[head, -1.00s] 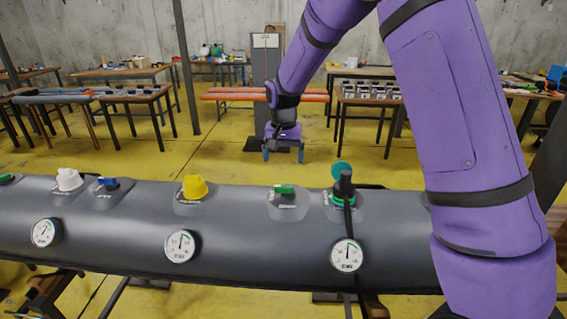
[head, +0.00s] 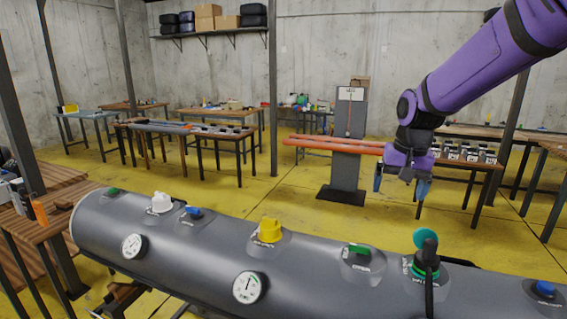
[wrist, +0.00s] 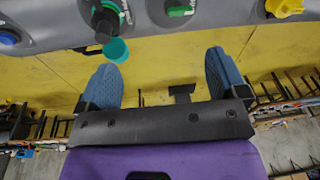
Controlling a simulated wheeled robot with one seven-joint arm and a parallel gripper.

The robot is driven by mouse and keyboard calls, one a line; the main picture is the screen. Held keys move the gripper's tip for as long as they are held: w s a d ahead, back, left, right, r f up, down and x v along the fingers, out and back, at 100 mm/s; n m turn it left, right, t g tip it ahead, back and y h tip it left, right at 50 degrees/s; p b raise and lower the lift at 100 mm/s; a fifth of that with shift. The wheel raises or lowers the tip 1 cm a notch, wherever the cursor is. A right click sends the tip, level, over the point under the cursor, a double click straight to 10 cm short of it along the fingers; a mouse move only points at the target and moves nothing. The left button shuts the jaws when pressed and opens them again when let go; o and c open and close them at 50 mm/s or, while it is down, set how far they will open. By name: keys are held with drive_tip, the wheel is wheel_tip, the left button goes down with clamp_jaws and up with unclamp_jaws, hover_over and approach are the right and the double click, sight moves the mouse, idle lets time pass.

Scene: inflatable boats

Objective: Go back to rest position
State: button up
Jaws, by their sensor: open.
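My purple arm comes in from the upper right of the head view. My gripper (head: 402,185) hangs with its blue fingers pointing down, beyond the grey inflatable tube and above the floor. In the wrist view my gripper (wrist: 162,80) shows both blue fingers spread wide apart with nothing between them. The grey tube (head: 195,255) lies across the front of the head view. It carries a white valve (head: 161,202), a yellow valve (head: 269,230), a green valve (head: 359,249) and a black hose fitting with a teal cap (head: 426,240). The teal cap also shows in the wrist view (wrist: 116,50).
A grey post with a sign (head: 348,150) stands behind, beside orange tubes (head: 330,145). Wooden tables (head: 185,135) with parts stand further back. A wooden bench (head: 35,225) is at the left. Yellow floor (head: 300,210) lies open between tube and tables.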

drive_tip(key=s+d+r+n+t, duration=0.1)
drive_tip(key=s+d+r, duration=0.1)
drive_tip(key=s, duration=1.1)
drive_tip(key=s+d+r+n+t, duration=0.2)
drive_tip(key=s+r, duration=0.3)
drive_tip(key=s, duration=0.9)
drive_tip(key=shift+d+r+t, duration=0.2)
drive_tip(key=shift+r+t, duration=0.05)
drive_tip(key=shift+t, duration=0.05)
